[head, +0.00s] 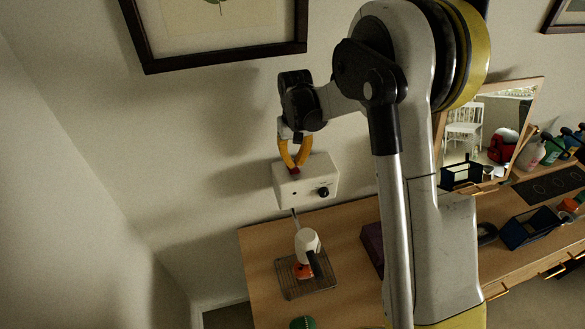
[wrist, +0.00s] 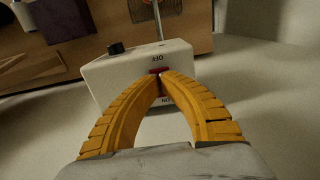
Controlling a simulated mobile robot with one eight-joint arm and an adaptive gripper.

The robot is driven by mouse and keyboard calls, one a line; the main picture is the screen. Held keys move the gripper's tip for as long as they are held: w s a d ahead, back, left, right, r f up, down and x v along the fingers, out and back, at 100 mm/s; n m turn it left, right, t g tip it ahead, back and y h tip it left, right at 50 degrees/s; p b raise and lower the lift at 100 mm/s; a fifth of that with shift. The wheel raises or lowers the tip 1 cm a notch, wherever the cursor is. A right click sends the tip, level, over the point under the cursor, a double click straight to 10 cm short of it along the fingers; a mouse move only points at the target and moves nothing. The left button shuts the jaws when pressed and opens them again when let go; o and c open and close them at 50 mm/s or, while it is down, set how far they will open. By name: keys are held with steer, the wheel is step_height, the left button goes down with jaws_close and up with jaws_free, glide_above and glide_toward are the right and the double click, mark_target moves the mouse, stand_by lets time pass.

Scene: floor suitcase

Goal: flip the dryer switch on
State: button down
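The white dryer box (head: 287,187) is on the wall above the wooden counter, with a black knob (head: 323,192) on its front. In the wrist view the box (wrist: 112,76) shows a red switch (wrist: 164,91) between the labels OFF and ON. My gripper (head: 295,171) has its yellow fingers arched together, with the tips at the switch. In the wrist view the fingertips (wrist: 162,75) meet in front of the red switch and partly hide it. I cannot tell whether they touch it or which way the switch is set.
A white object with a dark handle (head: 308,241) stands over a wire rack (head: 289,289) on the counter (head: 262,262) below the box. A framed picture (head: 223,62) hangs above. A mirror (head: 536,100), bottles and a dark tray (head: 527,231) are at right.

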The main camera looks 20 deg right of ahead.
mark_target(295, 171)
steer(key=shift+f+b, duration=1.3)
steer(key=shift+f, duration=0.25)
stand_by(0.4)
steer(key=shift+r, duration=0.15)
steer(key=shift+r+p, duration=1.7)
steer(key=shift+r, duration=1.75)
steer(key=shift+s+f, duration=0.1)
steer(key=shift+f, duration=0.05)
